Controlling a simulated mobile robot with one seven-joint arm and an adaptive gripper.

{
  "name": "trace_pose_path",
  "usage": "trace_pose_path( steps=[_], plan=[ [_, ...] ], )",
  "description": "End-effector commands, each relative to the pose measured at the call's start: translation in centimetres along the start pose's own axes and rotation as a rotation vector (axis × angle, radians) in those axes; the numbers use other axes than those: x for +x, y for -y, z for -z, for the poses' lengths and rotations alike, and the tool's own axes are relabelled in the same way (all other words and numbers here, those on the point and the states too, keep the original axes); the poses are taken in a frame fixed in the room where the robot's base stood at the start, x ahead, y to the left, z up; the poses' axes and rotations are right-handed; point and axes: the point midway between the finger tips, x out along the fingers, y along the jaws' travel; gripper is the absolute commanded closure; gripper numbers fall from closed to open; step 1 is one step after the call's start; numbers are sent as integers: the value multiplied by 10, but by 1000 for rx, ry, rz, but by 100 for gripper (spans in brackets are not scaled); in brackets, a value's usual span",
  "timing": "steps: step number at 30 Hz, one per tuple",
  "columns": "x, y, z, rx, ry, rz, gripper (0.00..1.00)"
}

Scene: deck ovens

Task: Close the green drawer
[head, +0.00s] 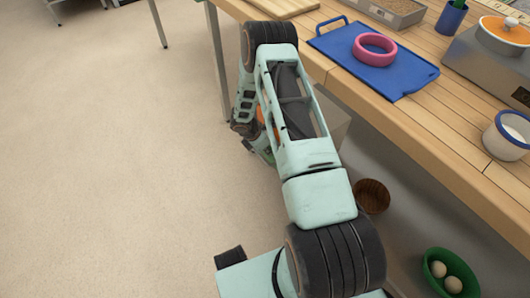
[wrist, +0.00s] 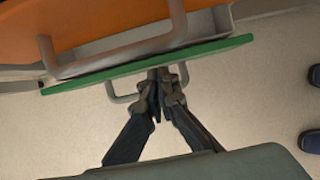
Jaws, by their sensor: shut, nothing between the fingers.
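The green drawer's front (wrist: 205,52) shows in the wrist view as a long, slightly tilted green edge seen from above. A grey bar handle (wrist: 118,99) sticks out from it. A strip of grey drawer interior shows behind the green front, so the drawer stands at least partly open. My gripper (wrist: 160,76) is shut and empty. Its fingertips are at the green front, between the two ends of the handle; I cannot tell whether they touch. In the head view my arm hides the gripper and the green drawer.
An orange front (wrist: 90,18) with its own grey handle (wrist: 48,55) lies beyond the green one. A wooden worktop (head: 430,125) holds a blue board (head: 335,42) with a pink ring (head: 375,48). A green bowl (head: 437,258) sits below. The floor (head: 110,180) at left is clear.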

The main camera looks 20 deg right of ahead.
Motion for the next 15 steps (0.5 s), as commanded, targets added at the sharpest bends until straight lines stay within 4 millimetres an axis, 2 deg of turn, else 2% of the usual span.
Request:
trace_pose_path(
  steps=[6,12,15],
  plan=[
    [1,0,-2,1,0,0,100],
    [10,0,-24,3,1,0,100],
    [10,0,-26,1,0,-1,100]
  ],
)
